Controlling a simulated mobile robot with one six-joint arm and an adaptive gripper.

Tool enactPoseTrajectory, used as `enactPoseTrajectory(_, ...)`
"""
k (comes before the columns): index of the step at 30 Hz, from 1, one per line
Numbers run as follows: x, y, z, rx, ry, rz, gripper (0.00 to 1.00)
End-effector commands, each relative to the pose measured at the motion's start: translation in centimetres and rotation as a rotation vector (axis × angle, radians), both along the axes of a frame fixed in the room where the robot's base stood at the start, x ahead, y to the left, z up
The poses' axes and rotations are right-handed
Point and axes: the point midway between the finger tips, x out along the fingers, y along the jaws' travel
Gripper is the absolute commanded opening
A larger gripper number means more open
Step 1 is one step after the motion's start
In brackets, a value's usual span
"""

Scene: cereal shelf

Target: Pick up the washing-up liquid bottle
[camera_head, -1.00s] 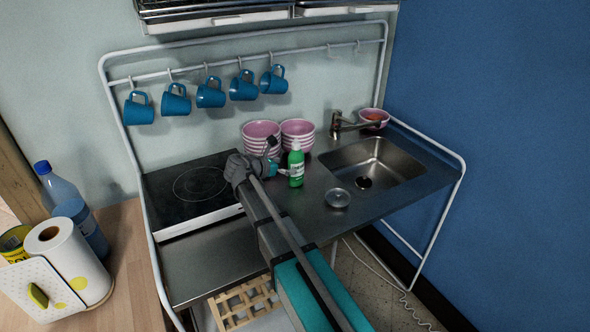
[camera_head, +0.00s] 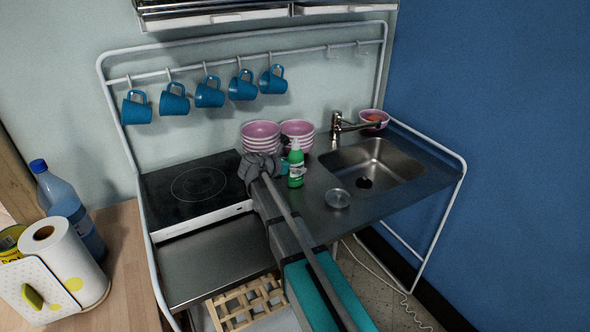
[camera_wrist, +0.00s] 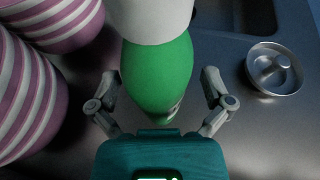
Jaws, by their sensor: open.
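The washing-up liquid bottle (camera_head: 296,168) is green with a white top and stands upright on the metal counter between the hob and the sink. In the wrist view the green bottle (camera_wrist: 157,75) fills the middle, its white top nearest the camera. My gripper (camera_wrist: 163,95) is open, with one finger on each side of the bottle's lower picture area. I cannot tell whether the fingers touch it.
Pink striped bowls (camera_head: 262,137) stand in stacks close behind the bottle. A small round metal dish (camera_head: 338,198) lies to the right, in front of the sink (camera_head: 372,155). The black hob (camera_head: 192,187) is to the left. Blue mugs (camera_head: 210,94) hang from the rail above.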

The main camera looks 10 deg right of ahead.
Motion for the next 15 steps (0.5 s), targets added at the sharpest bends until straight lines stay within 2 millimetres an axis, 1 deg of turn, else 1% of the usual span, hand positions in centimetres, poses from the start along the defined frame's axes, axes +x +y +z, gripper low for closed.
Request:
enactPoseTrajectory(12, -0.02, 0.08, 0.03, 0.0, 0.0, 0.0, 1.0)
enactPoseTrajectory(13, -0.02, 0.08, 0.03, 0.0, 0.0, 0.0, 0.98)
enactPoseTrajectory(15, -0.03, 0.09, 0.03, 0.0, 0.0, 0.0, 0.85)
